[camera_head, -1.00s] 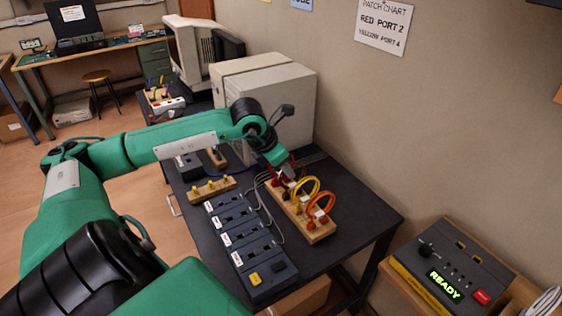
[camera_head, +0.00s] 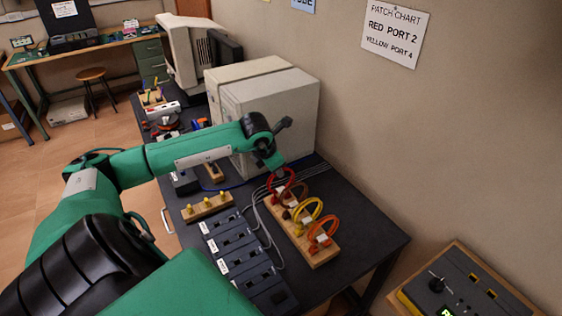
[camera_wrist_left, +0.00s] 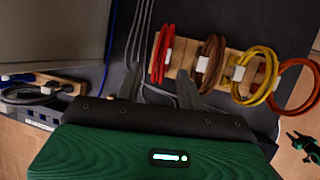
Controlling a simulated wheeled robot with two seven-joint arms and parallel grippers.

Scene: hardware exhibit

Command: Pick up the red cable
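The red cable (camera_head: 281,188) is a coiled loop with a white tag, at the far end of the wooden rack (camera_head: 318,258) on the dark table. In the left wrist view the red cable (camera_wrist_left: 163,52) stands just ahead of the fingertips. My left gripper (camera_head: 277,168) reaches down over that end of the rack. My right gripper is not in view.
Brown (camera_wrist_left: 211,62), yellow (camera_head: 309,216) and orange (camera_head: 323,234) cable loops sit close beside the red one. A row of dark port boxes (camera_head: 240,253) and a yellow-pegged block (camera_head: 208,207) lie left of the rack. Beige computer cases (camera_head: 268,115) stand behind; a wall is at right.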

